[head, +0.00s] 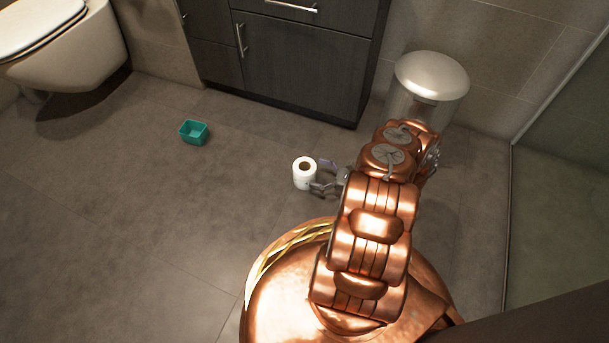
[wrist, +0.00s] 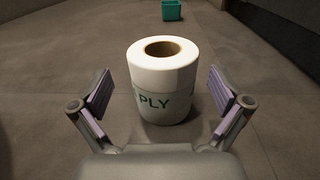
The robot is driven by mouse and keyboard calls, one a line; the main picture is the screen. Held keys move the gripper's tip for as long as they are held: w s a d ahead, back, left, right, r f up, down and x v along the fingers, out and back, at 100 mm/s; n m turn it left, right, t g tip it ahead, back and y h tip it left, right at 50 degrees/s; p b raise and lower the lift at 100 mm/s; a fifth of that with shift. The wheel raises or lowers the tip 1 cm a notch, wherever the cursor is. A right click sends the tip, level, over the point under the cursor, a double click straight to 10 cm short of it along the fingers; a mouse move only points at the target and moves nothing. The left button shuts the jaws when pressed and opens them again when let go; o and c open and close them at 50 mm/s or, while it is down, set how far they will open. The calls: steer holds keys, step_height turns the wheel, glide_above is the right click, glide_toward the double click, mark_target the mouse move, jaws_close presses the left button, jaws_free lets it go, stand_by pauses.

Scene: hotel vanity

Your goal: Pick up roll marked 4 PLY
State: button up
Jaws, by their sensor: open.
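A white toilet roll (head: 304,175) stands upright on the grey tiled floor, left of my gripper in the head view. In the wrist view the roll (wrist: 162,82) is centred, with its brown core hole on top and a pale green band reading "PLY"; the part of the marking left of these letters is turned mostly out of sight. My gripper (head: 321,174) is open and low beside the roll. In the wrist view my gripper (wrist: 160,95) has one finger on each side of the roll, with visible gaps and nothing held.
A small teal open box (head: 194,132) sits on the floor further left; it also shows at the top of the wrist view (wrist: 172,10). A dark cabinet (head: 300,62) stands behind, a toilet (head: 70,50) at upper left, a silver-lidded bin (head: 431,75) behind my arm.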

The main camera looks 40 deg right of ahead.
mark_target(305, 168)
steer(key=b+x, duration=0.1)
steer(key=x, duration=0.1)
steer(key=b+x, duration=0.1)
steer(key=shift+w+a+f+b, duration=0.1)
steer(key=shift+w+f+b, duration=0.1)
steer(key=shift+w+b, duration=0.15)
steer(key=shift+w+a+r, duration=0.15)
steer(key=shift+w+a, duration=0.15)
steer(key=shift+w, duration=0.25)
steer(key=c, duration=1)
